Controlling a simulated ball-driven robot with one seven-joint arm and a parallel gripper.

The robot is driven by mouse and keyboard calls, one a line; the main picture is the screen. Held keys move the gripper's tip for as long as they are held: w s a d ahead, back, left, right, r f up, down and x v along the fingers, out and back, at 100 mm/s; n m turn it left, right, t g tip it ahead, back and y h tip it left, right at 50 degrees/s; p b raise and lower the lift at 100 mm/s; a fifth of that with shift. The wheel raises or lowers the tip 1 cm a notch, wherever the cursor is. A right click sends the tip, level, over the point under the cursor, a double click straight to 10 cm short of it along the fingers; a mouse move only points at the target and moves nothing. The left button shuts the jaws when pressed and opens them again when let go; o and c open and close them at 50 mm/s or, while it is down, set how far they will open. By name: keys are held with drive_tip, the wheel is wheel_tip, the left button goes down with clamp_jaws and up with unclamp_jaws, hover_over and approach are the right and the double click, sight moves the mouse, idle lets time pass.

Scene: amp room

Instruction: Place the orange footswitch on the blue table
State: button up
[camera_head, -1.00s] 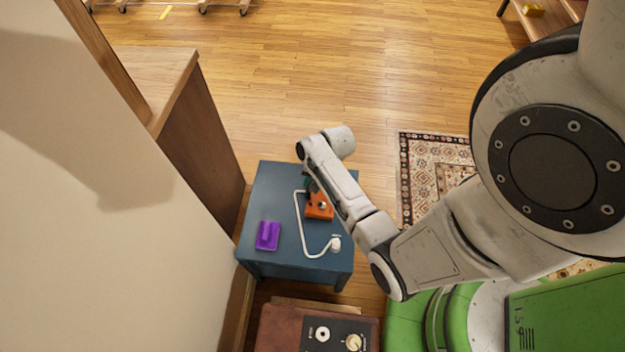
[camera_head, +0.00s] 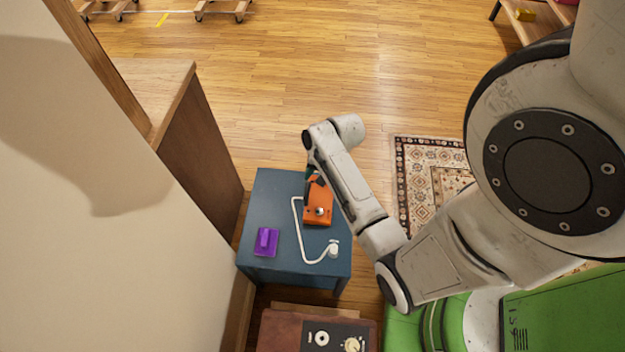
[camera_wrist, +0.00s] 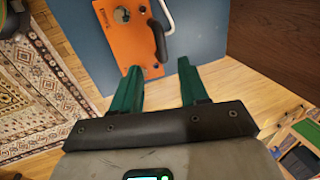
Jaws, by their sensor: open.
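The orange footswitch (camera_head: 318,206) rests on the blue table (camera_head: 272,197), near its right side, beside a white cable-like piece. In the wrist view the orange footswitch (camera_wrist: 125,42) lies flat on the blue table (camera_wrist: 205,25), with a dark handle-like part along one side. My gripper (camera_wrist: 157,80) is open, its two green fingers apart and empty. The fingertips are just off the near edge of the footswitch. In the head view my arm hides most of the gripper.
A purple block-like object (camera_head: 266,241) sits at the table's front left. A white bent piece (camera_head: 301,235) lies between it and the footswitch. A brown amp (camera_head: 290,330) stands in front of the table. A wooden cabinet (camera_head: 200,140) and wall are on the left. A patterned rug (camera_head: 425,170) lies right.

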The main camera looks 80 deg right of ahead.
drive_tip(key=s+a+r+n+g, duration=0.1)
drive_tip(key=a+r+n, duration=0.5)
drive_tip(key=a+n, duration=0.2)
drive_tip(key=s+a+r+n+g, duration=0.1)
drive_tip(key=a+r+n, duration=0.4)
drive_tip(key=a+n, duration=0.3)
drive_tip(key=a, duration=0.4)
drive_tip(key=shift+a+r+h, duration=0.35)
drive_tip(key=shift+a+h, duration=0.05)
wheel_tip(320, 180, up, 2)
drive_tip(key=p, duration=0.3)
drive_tip(key=shift+r, duration=0.25)
